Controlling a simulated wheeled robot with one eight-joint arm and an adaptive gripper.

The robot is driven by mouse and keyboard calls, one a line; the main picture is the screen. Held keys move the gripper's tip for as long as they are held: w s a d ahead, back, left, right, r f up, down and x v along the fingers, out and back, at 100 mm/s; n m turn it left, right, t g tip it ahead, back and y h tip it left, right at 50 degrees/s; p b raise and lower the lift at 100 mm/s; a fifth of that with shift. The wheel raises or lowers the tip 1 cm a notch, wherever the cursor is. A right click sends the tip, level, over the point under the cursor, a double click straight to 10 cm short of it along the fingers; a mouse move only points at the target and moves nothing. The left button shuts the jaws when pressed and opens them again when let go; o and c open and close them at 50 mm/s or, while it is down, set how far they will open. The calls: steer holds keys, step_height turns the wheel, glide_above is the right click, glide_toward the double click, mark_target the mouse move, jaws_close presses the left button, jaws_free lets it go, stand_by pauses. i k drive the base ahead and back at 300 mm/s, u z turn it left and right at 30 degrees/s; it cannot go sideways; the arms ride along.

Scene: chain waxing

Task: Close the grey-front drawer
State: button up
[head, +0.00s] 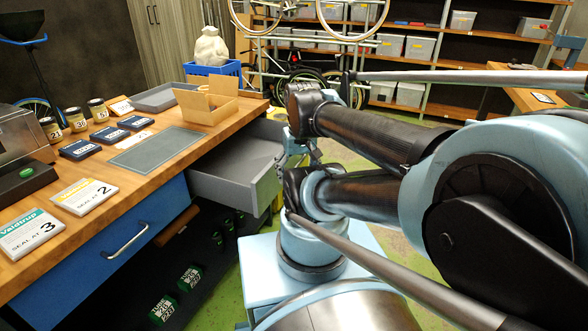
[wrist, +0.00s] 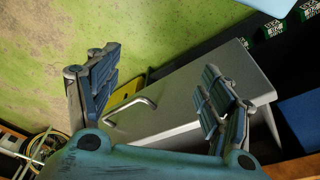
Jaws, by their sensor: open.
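The grey-front drawer (head: 236,176) stands pulled out from under the wooden workbench in the head view, and its tray looks empty. In the wrist view the grey drawer front (wrist: 190,93) faces me, with its metal bar handle (wrist: 130,109) on the left part. My gripper (wrist: 158,88) is open, with one finger on each side of the picture and nothing between them. The drawer front lies beyond and between the fingers. In the head view my gripper is close to the drawer front, partly hidden by my arm. I cannot tell whether it touches the drawer.
A blue drawer (head: 120,244) with a metal handle is shut beside the grey one. The workbench (head: 172,166) holds a cardboard box (head: 207,106), jars, blue boxes and cards. Green-labelled boxes (head: 190,277) sit on the low shelf. Green floor (wrist: 40,60) lies open in front of the drawer.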

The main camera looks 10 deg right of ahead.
mark_target(239, 173)
steer(key=z, duration=0.95)
steer(key=k, duration=0.75)
steer(key=u, duration=0.7)
